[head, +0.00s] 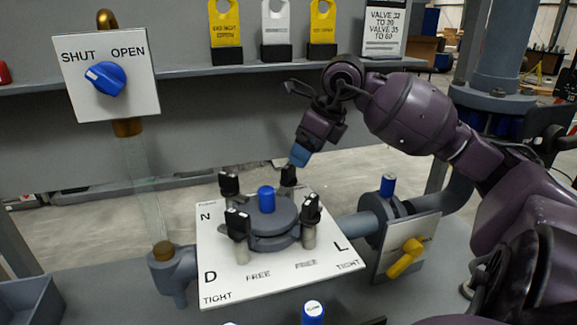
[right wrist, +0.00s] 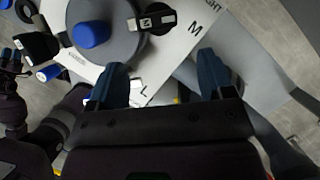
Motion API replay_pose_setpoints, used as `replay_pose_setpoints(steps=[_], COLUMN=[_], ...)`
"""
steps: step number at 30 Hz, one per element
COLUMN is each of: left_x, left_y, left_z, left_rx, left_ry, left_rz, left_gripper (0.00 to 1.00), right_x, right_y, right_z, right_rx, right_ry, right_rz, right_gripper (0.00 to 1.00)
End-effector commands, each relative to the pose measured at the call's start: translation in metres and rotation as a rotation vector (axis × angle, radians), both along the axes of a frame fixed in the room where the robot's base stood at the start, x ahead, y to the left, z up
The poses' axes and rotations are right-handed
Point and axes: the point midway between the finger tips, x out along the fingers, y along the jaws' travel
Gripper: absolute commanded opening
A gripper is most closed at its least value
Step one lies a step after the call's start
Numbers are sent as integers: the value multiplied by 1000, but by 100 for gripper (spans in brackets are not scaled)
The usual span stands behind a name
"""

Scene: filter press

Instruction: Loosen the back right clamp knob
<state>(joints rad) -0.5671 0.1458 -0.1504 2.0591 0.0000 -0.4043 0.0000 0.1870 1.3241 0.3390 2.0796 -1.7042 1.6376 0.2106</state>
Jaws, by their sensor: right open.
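The filter press has a round grey plate with a blue centre cap (head: 266,199) and black clamp knobs on a white lettered board (head: 222,262). The back right clamp knob (head: 288,177) is black and stands behind the cap. In the right wrist view a black knob (right wrist: 155,20) with a white mark lies beside the letter M. My right gripper (head: 298,156) hangs just above the back right knob, fingers pointing down. In the right wrist view its blue fingers (right wrist: 161,82) are wide apart with nothing between them; the knob lies beyond them. My left gripper is out of view.
The other clamp knobs are back left (head: 229,185), front left (head: 237,222) and front right (head: 311,208). A yellow-handled valve (head: 405,258) stands on the right. A blue SHUT/OPEN dial (head: 105,78) is at upper left. Yellow and white tags line the shelf behind.

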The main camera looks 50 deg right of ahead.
Motion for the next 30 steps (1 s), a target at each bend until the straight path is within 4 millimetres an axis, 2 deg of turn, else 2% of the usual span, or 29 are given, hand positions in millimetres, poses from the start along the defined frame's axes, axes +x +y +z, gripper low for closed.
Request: replay_pose_setpoints(steps=[8, 10, 15, 21, 30], left_x=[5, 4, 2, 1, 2], left_y=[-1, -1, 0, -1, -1], left_z=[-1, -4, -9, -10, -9], left_rx=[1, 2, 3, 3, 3], left_ry=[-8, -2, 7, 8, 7], left_rz=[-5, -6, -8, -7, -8], left_gripper=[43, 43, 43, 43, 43], right_x=[25, 28, 36, 40, 41], right_y=[7, 8, 11, 12, 12], right_z=[-1, -16, -36, -46, -47], right_rx=[1, 3, 3, 1, 0], right_ry=[0, 5, 2, 1, 0], right_rz=[0, 0, 0, 0, 0], right_gripper=[74, 74, 74, 74, 74])
